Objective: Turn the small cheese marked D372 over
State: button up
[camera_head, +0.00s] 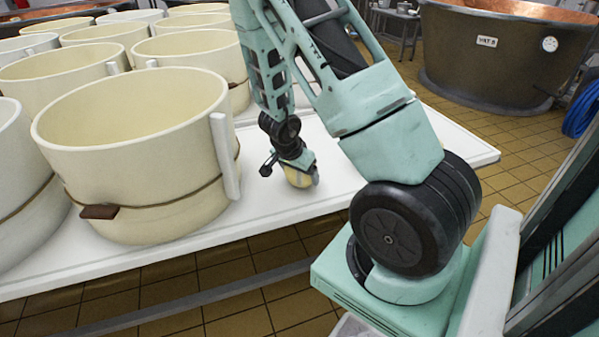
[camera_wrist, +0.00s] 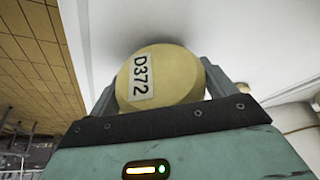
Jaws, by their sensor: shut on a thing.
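The small cheese (camera_wrist: 183,77) is a round, pale yellow piece with a white label reading D372 on the face toward the wrist camera. It sits between the two fingers of my gripper (camera_wrist: 160,88), which is shut on it. In the head view my gripper (camera_head: 299,180) is low over the white table (camera_head: 340,170), and part of the yellow cheese (camera_head: 301,178) shows beneath it. I cannot tell whether the cheese touches the table. The far side of the cheese is hidden.
Several large cream-coloured moulds crowd the table on the left; the nearest mould (camera_head: 135,150) stands just left of my gripper. The table is clear to the right of the gripper. A large copper vat (camera_head: 500,60) stands on the tiled floor at the back right.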

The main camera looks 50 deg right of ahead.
jog(key=shift+f, duration=0.15)
jog(key=o, duration=1.1)
jog(key=shift+o, duration=0.2)
jog(key=p+v, duration=1.4)
jog(key=v, duration=0.3)
jog(key=shift+r+p, duration=0.2)
jog(key=shift+p, duration=0.1)
jog(key=shift+w+a, duration=0.1)
